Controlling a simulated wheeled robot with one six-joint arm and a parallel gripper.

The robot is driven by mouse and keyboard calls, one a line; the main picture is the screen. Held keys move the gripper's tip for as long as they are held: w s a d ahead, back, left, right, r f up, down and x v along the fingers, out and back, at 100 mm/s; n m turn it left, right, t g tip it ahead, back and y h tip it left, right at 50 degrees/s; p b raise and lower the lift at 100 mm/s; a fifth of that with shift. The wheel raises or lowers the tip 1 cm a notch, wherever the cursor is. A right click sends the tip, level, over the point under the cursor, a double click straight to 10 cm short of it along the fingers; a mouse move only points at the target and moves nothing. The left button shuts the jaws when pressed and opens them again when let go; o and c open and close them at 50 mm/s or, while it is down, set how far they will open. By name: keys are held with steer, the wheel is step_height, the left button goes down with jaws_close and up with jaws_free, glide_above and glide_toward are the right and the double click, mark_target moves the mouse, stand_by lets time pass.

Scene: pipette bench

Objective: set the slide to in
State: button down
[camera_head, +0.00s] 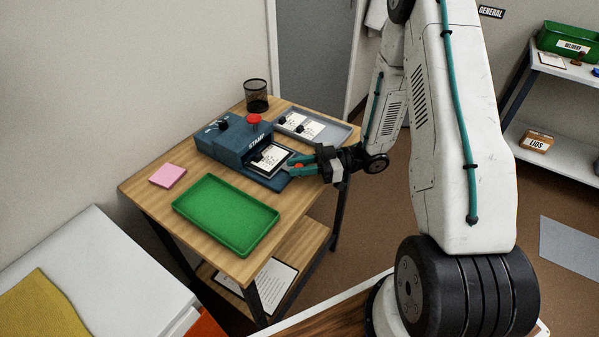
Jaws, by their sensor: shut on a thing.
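The blue stamp machine (233,138) stands on the wooden table, with a red button on top and the word STAMP on its side. Its slide (265,171) sticks out at the front right and carries a white card (268,158) with a black part on it. My gripper (293,169) comes from the right with teal fingers and is shut at the slide's outer end. A small red-orange spot shows between the fingers. The exact contact is partly hidden by the fingers.
A green tray (226,246) and a pink pad (168,175) lie in front of the machine. A grey tray (338,135) with cards lies behind my gripper. A black mesh cup (256,96) stands at the back corner. Bare wood lies around the green tray.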

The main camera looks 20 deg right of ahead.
steer(key=shift+w+a, duration=0.1)
steer(key=shift+w, duration=0.2)
steer(key=c, duration=1.3)
jaws_free()
steer(key=v, duration=0.8)
steer(key=shift+a, duration=0.1)
